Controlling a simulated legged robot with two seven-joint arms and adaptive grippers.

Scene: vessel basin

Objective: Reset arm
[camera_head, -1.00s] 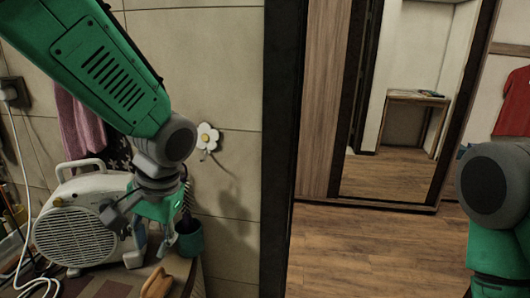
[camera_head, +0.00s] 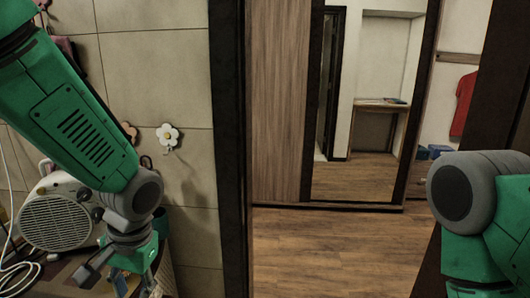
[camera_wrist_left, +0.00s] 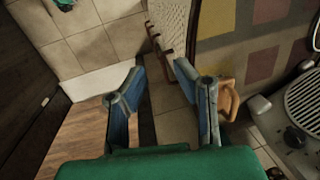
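My left arm (camera_head: 75,125) comes in from the left in the head view and hangs down. Its left gripper (camera_head: 134,287) is at the bottom edge, in front of the cluttered counter. In the left wrist view the two blue-grey fingers of the left gripper (camera_wrist_left: 158,72) are spread, with nothing between them but floor tiles further off. My right arm (camera_head: 480,215) shows at the right edge of the head view as a grey joint and green links. The right gripper is out of view.
A white fan-like appliance (camera_head: 55,222) stands left of the left gripper. A flower-shaped hook (camera_head: 167,136) is on the tiled wall. A dark door frame (camera_head: 229,150) stands right of the left arm. The wooden floor (camera_head: 320,250) beyond is clear. A wooden handle (camera_wrist_left: 228,100) shows near one finger.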

